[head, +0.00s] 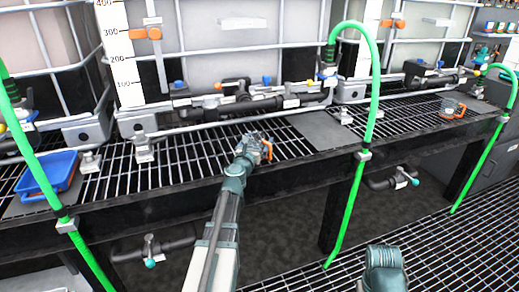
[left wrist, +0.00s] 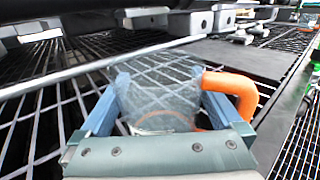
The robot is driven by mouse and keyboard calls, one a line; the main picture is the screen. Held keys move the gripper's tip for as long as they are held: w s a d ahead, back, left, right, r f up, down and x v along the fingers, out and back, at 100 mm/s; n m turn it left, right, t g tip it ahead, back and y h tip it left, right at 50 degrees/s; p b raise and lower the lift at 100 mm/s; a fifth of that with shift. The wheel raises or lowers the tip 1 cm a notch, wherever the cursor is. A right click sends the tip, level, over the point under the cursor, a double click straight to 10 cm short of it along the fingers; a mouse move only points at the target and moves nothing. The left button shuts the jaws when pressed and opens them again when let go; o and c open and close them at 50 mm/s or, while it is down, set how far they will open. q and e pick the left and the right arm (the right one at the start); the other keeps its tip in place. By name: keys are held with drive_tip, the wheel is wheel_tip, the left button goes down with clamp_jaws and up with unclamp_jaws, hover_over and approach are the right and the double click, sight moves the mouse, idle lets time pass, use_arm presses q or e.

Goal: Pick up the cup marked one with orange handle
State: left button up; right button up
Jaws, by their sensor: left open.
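A clear cup (left wrist: 160,95) with an orange handle (left wrist: 236,88) stands on the black grating in the left wrist view. My left gripper (left wrist: 162,88) is open, with one blue-grey finger on each side of the cup. The handle sticks out past the right finger. In the head view my left gripper (head: 254,146) hides most of this cup, and its orange handle (head: 267,150) shows at the right. No mark on it is readable. Another clear cup (head: 452,107) with an orange handle stands on the grating at the far right.
Large caged tanks (head: 225,30) with valves and black pipes line the back. Green hoses (head: 374,90) hang over the grating's front edge. A blue tray (head: 47,172) sits at the left. A dark flat plate (head: 318,131) lies right of the gripper.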

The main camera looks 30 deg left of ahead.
use_arm(q)
drive_tip(key=c, duration=1.2)
drive_tip(key=shift+o, duration=0.2)
drive_tip(key=shift+r, duration=0.2)
use_arm(e)
drive_tip(key=shift+r, duration=0.2)
